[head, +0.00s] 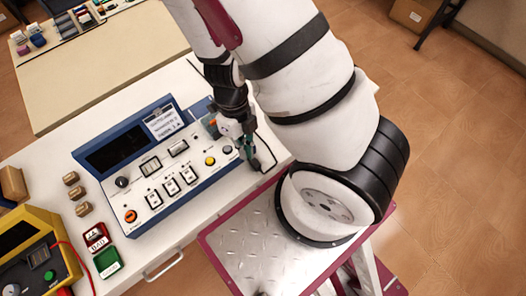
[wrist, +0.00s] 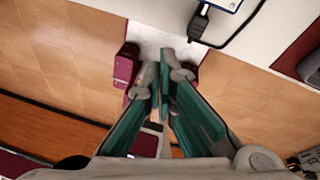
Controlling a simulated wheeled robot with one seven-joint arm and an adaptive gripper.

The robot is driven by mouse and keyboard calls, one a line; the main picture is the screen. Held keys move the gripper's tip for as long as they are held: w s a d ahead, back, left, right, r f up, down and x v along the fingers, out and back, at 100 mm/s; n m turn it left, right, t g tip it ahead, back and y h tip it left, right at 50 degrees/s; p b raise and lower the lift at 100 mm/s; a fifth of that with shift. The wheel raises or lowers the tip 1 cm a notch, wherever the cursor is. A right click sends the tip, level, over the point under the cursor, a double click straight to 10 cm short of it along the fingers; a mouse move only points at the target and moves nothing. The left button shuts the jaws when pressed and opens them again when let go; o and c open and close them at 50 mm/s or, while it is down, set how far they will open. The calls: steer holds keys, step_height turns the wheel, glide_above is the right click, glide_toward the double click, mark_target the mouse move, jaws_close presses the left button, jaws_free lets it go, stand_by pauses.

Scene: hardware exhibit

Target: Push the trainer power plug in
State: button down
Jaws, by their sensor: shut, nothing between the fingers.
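The trainer (head: 140,195) is a blue-framed console with a white panel of switches and knobs on the white table. A corner of it shows at the top of the wrist view (wrist: 228,4). The black power plug (wrist: 197,25) is at the trainer's blue edge in the wrist view, with its black cord curving off to the right. How deep it sits I cannot tell. My gripper (head: 249,152) is at the trainer's right side. In the wrist view its green fingers (wrist: 165,68) are shut and empty, apart from the plug, which lies above and right of the tips.
The black cord (head: 272,150) loops on the table beside my gripper. Red and green boxes (head: 106,261), small brown blocks (head: 76,193) and a yellow instrument (head: 62,250) lie left of the trainer. Another table (head: 110,75) stands behind. Open tiled floor (head: 450,140) is at right.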

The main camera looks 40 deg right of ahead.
mark_target(255, 164)
steer(key=s+d+f+m+h, duration=0.1)
steer(key=s+d+f+m, duration=0.1)
steer(key=s+f, duration=0.4)
steer(key=shift+d+f+m+g, duration=0.4)
steer(key=shift+f+m, duration=0.1)
steer(key=shift+m, duration=0.2)
steer(key=f, duration=0.2)
steer(key=w+f, duration=0.1)
steer(key=f, duration=0.2)
steer(key=shift+w, duration=0.2)
steer(key=shift+w+r+b, duration=0.15)
steer(key=shift+w+b, duration=0.25)
steer(key=shift+w, duration=0.15)
